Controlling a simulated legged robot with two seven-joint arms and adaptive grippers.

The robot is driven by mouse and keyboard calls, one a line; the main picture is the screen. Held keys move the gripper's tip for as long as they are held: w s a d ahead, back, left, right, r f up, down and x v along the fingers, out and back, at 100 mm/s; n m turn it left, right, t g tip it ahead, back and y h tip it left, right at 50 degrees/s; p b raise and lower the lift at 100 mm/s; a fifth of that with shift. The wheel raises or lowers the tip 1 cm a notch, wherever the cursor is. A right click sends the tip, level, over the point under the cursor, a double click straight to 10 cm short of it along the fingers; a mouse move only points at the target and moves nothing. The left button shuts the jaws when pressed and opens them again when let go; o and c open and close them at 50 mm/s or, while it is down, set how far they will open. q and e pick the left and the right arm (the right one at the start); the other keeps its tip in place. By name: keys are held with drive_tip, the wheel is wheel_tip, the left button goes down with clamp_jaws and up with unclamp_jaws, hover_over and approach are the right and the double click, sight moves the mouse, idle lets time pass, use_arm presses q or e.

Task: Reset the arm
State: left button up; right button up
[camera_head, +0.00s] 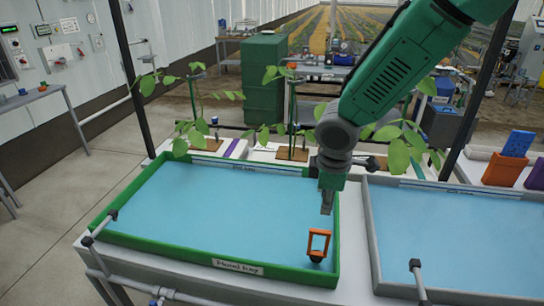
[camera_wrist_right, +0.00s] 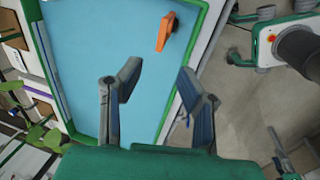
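My right arm comes down from the upper right in the head view, with its gripper (camera_head: 327,200) above the right side of the green-rimmed tray (camera_head: 183,243). In the wrist view the two fingers of the right gripper (camera_wrist_right: 160,88) stand wide apart with nothing between them. An orange frame-like piece with a dark base (camera_head: 318,243) stands in the tray's front right corner, just below the gripper and apart from it. The orange piece also shows in the wrist view (camera_wrist_right: 166,31), beyond the fingertips. My left gripper is not in view.
A grey-rimmed tray (camera_head: 372,252) lies to the right. Potted plants (camera_head: 292,152) stand behind the trays. Grey pipe rails (camera_head: 130,275) run along the front edge. Orange and blue holders (camera_head: 504,168) stand at the far right. The blue floor of the green tray is mostly clear.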

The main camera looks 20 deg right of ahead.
drive_tip(key=shift+f, duration=0.15)
drive_tip(key=s+a+f+m+g+y+b, duration=0.1)
drive_tip(key=s+a+f+m+b, duration=0.15)
drive_tip(key=s+f, duration=0.4)
drive_tip(key=s+a+f+m+y+b, duration=0.1)
drive_tip(key=s+a+f+m+b, duration=0.2)
drive_tip(key=f, duration=0.7)
drive_tip(key=s+a+f+m+g+y+b, duration=0.1)
drive_tip(key=s+f+b, duration=0.2)
drive_tip(key=s+f, duration=0.5)
drive_tip(key=s+d+f+m+h+b, duration=0.1)
drive_tip(key=s+d+f+m+b, duration=0.3)
drive_tip(key=s+f, duration=0.6)
drive_tip(key=shift+s+d+f+m+t+h+b, duration=0.35)
drive_tip(key=shift+d+f+t+h+b, duration=0.05)
drive_tip(key=shift+d+f, duration=0.05)
drive_tip(key=shift+w, duration=0.15)
